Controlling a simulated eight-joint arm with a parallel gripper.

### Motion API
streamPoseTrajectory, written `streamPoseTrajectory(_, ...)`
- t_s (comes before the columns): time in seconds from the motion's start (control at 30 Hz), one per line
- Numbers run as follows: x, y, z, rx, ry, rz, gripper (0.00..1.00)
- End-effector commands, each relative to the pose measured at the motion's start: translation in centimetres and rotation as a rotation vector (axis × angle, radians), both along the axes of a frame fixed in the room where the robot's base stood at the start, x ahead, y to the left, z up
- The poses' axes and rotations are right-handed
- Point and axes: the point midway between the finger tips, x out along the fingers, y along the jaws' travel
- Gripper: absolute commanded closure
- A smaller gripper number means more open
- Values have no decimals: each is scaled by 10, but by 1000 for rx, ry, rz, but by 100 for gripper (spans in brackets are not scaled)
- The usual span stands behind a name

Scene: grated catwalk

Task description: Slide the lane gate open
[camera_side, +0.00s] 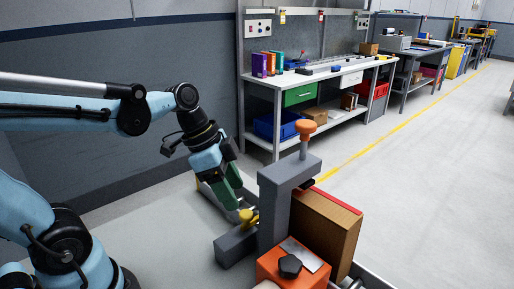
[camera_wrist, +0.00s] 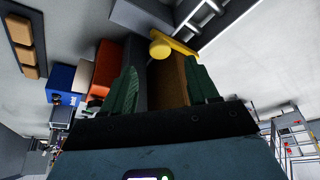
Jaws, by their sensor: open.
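A yellow piece with a round knob (camera_side: 248,216) sits low beside a grey upright bracket (camera_side: 275,205); it looks like the lane gate's handle, but I cannot be sure. In the wrist view the yellow knob (camera_wrist: 160,48) joins a yellow bar (camera_wrist: 198,15) and lies just beyond my fingertips, near the middle of the gap. My gripper (camera_side: 236,200), with green fingers, is open and tilted down just above and left of the yellow piece. In the wrist view my gripper (camera_wrist: 160,70) has nothing held between its fingers. Whether a finger touches the yellow piece is unclear.
A brown panel box (camera_side: 325,228) with a red top edge stands right of the bracket. An orange knob (camera_side: 305,127) tops the bracket. An orange box (camera_side: 290,265) with a black knob stands in front. A workbench (camera_side: 325,75) lines the back wall; the floor at right is clear.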

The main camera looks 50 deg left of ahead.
Motion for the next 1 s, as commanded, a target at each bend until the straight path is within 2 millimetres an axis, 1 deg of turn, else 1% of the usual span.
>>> streamPoseTrajectory(0.1, 4, -4, -14, 0, 0, 0, 41)
streamPoseTrajectory(0.3, 10, -10, -34, 1, -1, 0, 41)
streamPoseTrajectory(0.5, 14, -14, -47, 1, -1, 0, 41)
streamPoseTrajectory(0.7, 15, -15, -51, 0, 0, 1, 41)
streamPoseTrajectory(0.93, 15, -15, -51, 0, 0, 1, 41)
streamPoseTrajectory(1.0, 15, -15, -51, 0, 0, 1, 52)
